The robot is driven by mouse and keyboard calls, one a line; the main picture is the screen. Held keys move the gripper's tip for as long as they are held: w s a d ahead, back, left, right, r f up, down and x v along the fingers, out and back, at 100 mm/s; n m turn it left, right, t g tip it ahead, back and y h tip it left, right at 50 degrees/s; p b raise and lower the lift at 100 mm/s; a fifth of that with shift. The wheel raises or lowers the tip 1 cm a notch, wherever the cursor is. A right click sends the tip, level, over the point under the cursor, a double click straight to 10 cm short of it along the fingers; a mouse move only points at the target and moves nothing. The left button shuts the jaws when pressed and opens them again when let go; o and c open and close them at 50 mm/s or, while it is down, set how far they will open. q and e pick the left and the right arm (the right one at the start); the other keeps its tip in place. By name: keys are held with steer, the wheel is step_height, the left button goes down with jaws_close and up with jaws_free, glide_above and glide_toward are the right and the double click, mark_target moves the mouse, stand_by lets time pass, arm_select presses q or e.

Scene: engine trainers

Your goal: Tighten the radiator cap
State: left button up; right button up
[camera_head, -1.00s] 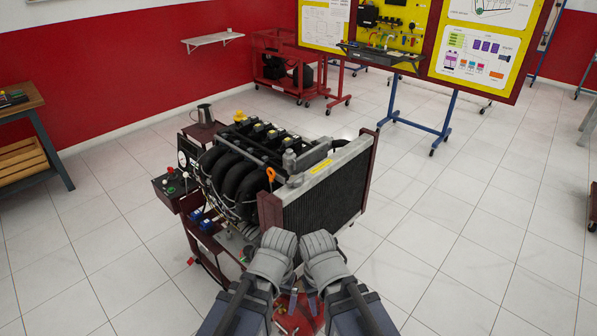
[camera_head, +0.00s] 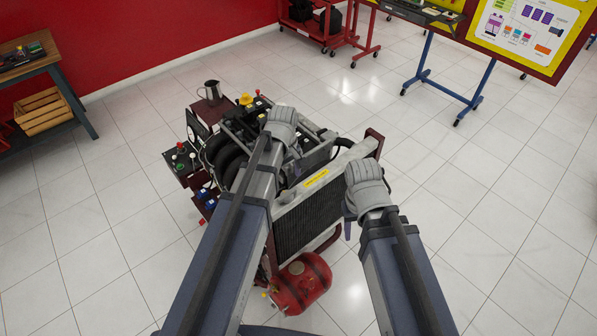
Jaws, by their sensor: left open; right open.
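The radiator (camera_head: 310,216) stands upright at the front of the engine trainer, with a yellow label on its pale top tank. I cannot make out the radiator cap; my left arm covers part of the radiator's left end and the engine. My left gripper (camera_head: 283,122) is above the engine, behind the radiator's top edge as seen here, and is open. My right gripper (camera_head: 364,182) is open near the radiator's right end, in front of it. No object shows in either gripper, though their fingertips are partly hidden.
A red tank (camera_head: 300,284) sits low in front of the radiator. A wooden bench (camera_head: 38,65) stands far left. The tiled floor on the right is clear.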

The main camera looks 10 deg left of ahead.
mark_target(287, 194)
arm_select(q)
steer(key=shift+w+r, duration=0.1)
steer(key=shift+w, duration=0.05)
steer(key=shift+f+b, duration=0.2)
steer(key=shift+b, duration=0.15)
step_height(287, 194, down, 8)
steer(key=b, duration=0.7)
steer(key=shift+r, duration=0.25)
steer(key=shift+c, duration=0.2)
steer(key=c, duration=1)
